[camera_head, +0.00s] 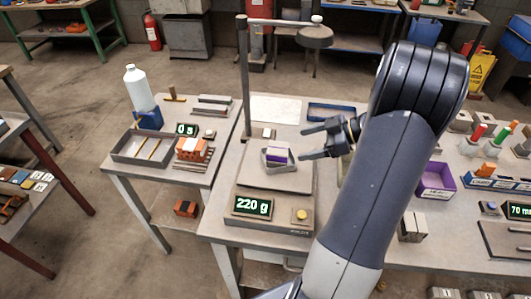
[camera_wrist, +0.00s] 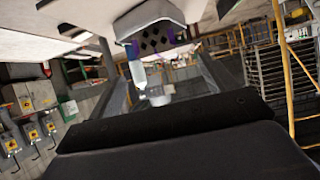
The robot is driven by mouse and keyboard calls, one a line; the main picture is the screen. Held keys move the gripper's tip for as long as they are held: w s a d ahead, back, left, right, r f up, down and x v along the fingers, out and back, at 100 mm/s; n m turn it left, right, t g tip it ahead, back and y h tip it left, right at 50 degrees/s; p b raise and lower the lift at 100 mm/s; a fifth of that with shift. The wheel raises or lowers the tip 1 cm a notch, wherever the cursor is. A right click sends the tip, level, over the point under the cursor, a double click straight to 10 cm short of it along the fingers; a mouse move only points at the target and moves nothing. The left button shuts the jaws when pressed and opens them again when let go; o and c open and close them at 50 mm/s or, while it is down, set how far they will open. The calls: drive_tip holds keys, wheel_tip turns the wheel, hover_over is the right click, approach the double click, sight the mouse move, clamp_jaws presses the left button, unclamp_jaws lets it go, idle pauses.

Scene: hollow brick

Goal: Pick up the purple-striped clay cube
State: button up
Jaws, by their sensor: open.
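The purple-striped clay cube (camera_head: 278,154) is pale with a purple band. It sits in a small grey dish (camera_head: 278,166) on the scale's platform (camera_head: 262,182). My gripper (camera_head: 306,143) is open, its two fingers pointing left, just right of the cube and apart from it, with nothing visible between them. In the wrist view the cube (camera_wrist: 160,40) shows at the top centre, with dark holes in its face and purple at its edges. Dark gripper parts fill the lower part of that view.
The scale's display (camera_head: 253,206) reads 220 g. A metal post (camera_head: 243,75) stands behind and left of the platform. A blue tray (camera_head: 331,113) lies behind my gripper. A purple bin (camera_head: 436,180) is to the right, beyond my arm. A side table (camera_head: 165,177) stands at left.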

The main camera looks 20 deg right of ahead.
sight(282, 148)
drive_tip(key=p+x, duration=0.1)
drive_tip(key=x, duration=0.8)
drive_tip(key=shift+w+a+f, duration=0.1)
drive_tip(key=shift+w+a, duration=0.05)
drive_tip(key=shift+w, duration=0.15)
drive_tip(key=c, duration=1.3)
